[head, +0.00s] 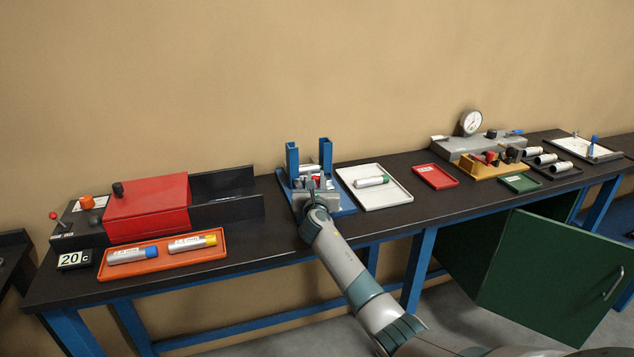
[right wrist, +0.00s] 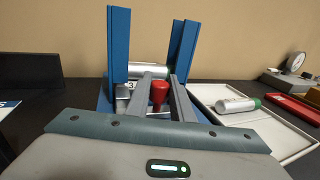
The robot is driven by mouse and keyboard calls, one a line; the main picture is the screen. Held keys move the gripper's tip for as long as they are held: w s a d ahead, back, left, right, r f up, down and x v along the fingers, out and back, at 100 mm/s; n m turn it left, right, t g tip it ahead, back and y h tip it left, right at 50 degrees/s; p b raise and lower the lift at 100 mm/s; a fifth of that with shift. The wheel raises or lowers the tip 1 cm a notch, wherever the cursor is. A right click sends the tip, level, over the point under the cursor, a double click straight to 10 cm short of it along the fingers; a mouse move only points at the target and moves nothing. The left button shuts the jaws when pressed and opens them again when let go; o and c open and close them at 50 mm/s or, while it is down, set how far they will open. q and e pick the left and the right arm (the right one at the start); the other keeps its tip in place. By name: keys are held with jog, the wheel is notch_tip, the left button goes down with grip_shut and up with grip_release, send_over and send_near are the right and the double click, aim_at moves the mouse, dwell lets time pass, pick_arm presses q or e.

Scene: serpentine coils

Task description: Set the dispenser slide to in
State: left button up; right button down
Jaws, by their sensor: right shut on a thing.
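The blue dispenser (head: 292,160) stands mid-bench, with two upright posts and a base plate. Its posts also show in the right wrist view (right wrist: 118,45). A silver cylinder (right wrist: 148,70) lies between the posts. The slide's red knob (right wrist: 158,92) is in front of the cylinder, between the fingers of my right gripper (right wrist: 160,82). My right gripper (head: 314,184) reaches the dispenser from the front and is shut on the red knob. The gripper partly hides the slide, so its exact position is unclear. My left gripper is not in view.
Right of the dispenser is a white tray (head: 398,198) holding a green-capped cylinder (head: 371,181). To the left are a red box (head: 147,208) and an orange tray (head: 115,273) with two cylinders. A green cabinet door (head: 545,275) hangs open below the bench at right.

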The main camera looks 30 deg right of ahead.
jog(key=shift+r, duration=0.2)
jog(key=c, duration=1.8)
grip_release()
jog(key=shift+o, duration=1.3)
jog(key=shift+w+f, duration=0.15)
jog(key=shift+w, duration=0.05)
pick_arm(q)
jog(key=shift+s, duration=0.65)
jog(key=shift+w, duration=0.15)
pick_arm(e)
jog(key=shift+s+a, duration=0.1)
jog(key=shift+s, duration=0.15)
jog(key=b+v, duration=0.1)
jog(key=v, duration=1.2)
jog(key=shift+f, duration=0.15)
jog(key=v, duration=0.3)
jog(key=shift+s, duration=0.1)
jog(key=shift+s+a, duration=0.25)
jog(key=shift+s, duration=0.1)
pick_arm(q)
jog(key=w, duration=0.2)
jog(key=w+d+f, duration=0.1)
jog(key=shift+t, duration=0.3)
